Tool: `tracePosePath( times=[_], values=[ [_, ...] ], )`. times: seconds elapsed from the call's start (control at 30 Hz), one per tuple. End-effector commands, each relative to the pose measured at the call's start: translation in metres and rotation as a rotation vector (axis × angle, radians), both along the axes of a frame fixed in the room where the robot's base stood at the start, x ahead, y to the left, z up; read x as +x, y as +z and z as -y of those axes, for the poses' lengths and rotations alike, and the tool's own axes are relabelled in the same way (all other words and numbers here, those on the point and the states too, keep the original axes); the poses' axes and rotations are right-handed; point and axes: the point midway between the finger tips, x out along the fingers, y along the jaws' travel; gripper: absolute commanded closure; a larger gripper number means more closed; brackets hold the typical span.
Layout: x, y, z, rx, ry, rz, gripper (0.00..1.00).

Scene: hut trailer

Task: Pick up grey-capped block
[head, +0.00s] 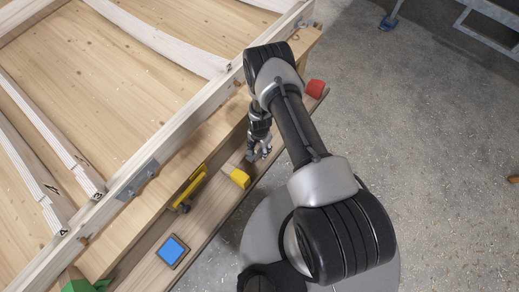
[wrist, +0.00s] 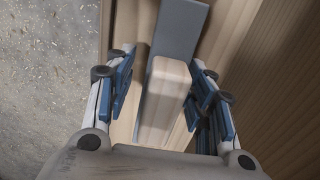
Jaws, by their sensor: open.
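The grey-capped block (wrist: 168,92) shows in the wrist view as a pale wooden piece with a flat grey part beside and beyond it. It lies between the two blue-padded fingers of my gripper (wrist: 165,78).
On the ledge (head: 213,222) are a yellow block (head: 240,178), a blue-topped block (head: 172,250) and a red block (head: 315,88). A yellow-handled tool (head: 190,187) lies beside the wooden frame. A green object (head: 80,286) is at the lower left. Open concrete floor lies right.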

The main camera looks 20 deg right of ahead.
Motion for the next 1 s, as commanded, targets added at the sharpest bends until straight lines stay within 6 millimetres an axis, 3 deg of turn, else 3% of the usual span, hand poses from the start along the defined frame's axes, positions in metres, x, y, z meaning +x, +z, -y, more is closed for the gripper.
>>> tracePosePath(
  times=[0.1, 0.37, 1.0],
  values=[
    [-0.0008, -0.019, -0.0001, 0.0, 0.0, -0.001, 0.51],
    [-0.0002, -0.0195, 0.0, 0.0, 0.0, 0.0, 0.52],
    [-0.0004, -0.0194, 0.0, 0.0, 0.0, 0.0, 0.95]
  ],
)
